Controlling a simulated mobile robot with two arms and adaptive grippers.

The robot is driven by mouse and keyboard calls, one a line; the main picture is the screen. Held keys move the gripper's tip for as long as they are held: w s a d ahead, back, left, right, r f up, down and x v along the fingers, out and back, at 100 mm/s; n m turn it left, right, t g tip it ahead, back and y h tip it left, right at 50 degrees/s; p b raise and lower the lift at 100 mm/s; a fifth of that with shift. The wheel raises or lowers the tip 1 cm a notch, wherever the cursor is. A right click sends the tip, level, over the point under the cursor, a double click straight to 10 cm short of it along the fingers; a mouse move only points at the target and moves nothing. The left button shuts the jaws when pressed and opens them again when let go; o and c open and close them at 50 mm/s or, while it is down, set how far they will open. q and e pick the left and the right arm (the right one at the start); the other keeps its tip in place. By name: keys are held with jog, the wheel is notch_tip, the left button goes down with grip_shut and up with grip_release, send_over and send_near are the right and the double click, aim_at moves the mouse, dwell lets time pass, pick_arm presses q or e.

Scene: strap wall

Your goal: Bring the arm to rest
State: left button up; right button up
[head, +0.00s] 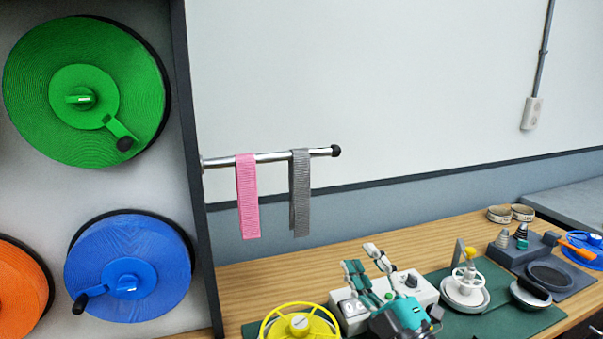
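My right gripper (362,257) shows at the bottom middle of the head view, with teal fingers and pale tips pointing up. Its two fingers stand apart with nothing between them. It is in front of a white box with knobs (423,288) on the bench, which it partly hides. The rest of my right arm is mostly below the picture. My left gripper is not in view.
A pink strap (247,197) and a grey strap (299,195) hang on a metal rod (272,157). Green (55,55), blue (150,265) and orange (18,290) strap reels fill the left rack.

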jog(key=s+d+f+m+g+h, duration=0.3)
jog(key=f+m+h, duration=0.15)
jog(key=f, duration=0.25)
jog(key=s+d+f+m+g+h, duration=0.25)
jog(key=d+f+m, duration=0.2)
jog(key=f, duration=0.35)
jog(key=s+d+f+m+g+h, duration=0.25)
jog(key=f+m+h, duration=0.2)
jog(key=f, duration=0.25)
jog(key=s+f+m+g+y, duration=0.1)
jog(key=s+f+g, duration=0.45)
jog(key=s, duration=0.55)
jog(key=s+f+m+g+y, duration=0.15)
jog(key=s+f+g, duration=0.35)
jog(key=s, duration=0.5)
notch_tip(320, 180, down, 30)
jog(key=s+b, duration=0.1)
jog(key=b, duration=0.2)
pick_arm(q)
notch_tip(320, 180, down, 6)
jog(key=b, duration=0.3)
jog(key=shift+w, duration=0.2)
pick_arm(e)
jog(key=s+d+f+h, duration=0.1)
jog(key=s+d+f, duration=0.1)
jog(key=s+f, duration=1.5)
notch_tip(320, 180, down, 3)
jog(key=shift+d+r+g, duration=0.15)
jog(key=shift+d+g, duration=0.15)
jog(key=shift+g, duration=0.15)
